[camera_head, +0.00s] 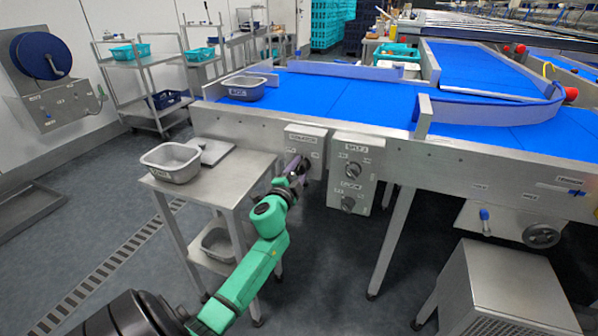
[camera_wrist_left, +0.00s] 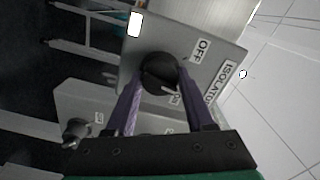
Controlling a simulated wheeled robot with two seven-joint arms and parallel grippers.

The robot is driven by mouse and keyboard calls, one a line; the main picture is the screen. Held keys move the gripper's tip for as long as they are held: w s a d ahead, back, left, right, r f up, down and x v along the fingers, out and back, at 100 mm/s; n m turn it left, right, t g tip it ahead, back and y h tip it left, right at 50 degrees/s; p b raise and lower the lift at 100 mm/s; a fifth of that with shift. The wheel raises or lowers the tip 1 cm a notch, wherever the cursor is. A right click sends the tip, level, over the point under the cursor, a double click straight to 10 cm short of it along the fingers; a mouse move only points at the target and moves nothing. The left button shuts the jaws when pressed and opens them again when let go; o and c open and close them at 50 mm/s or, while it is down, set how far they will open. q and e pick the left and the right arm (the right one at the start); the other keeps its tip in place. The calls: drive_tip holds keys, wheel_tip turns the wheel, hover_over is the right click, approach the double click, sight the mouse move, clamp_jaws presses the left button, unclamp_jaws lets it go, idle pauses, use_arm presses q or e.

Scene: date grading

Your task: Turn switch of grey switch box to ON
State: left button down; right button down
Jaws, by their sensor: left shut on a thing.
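The grey switch box (camera_head: 308,132) is fixed to the side of the blue conveyor. In the left wrist view the box (camera_wrist_left: 205,33) carries an ISOLATOR label, an OFF label and a small label that seems to read ON. Its round black switch (camera_wrist_left: 159,68) has a pale mark on its lower right side, near the small label. My left gripper (camera_head: 297,167) reaches the box from below. In the wrist view its purple fingers (camera_wrist_left: 163,88) are shut on the switch, one on each side. In the head view the gripper hides the switch. My right gripper is out of view.
A second grey box (camera_head: 355,155) with two dark knobs hangs just right of the switch box. A steel table (camera_head: 215,180) with a grey tub (camera_head: 171,163) stands to the left. The conveyor frame (camera_head: 260,124) is close above. Floor below the boxes is clear.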

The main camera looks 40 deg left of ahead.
use_arm(q)
drive_tip(key=m, duration=0.4)
drive_tip(key=shift+f, duration=0.2)
drive_tip(key=shift+m+b, duration=0.35)
drive_tip(key=shift+m, duration=0.95)
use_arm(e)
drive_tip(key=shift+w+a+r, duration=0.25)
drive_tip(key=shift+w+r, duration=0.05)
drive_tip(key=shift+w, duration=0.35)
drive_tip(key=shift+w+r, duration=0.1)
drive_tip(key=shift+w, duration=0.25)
use_arm(q)
drive_tip(key=shift+c, duration=1.3)
unclamp_jaws()
drive_tip(key=shift+r, duration=0.1)
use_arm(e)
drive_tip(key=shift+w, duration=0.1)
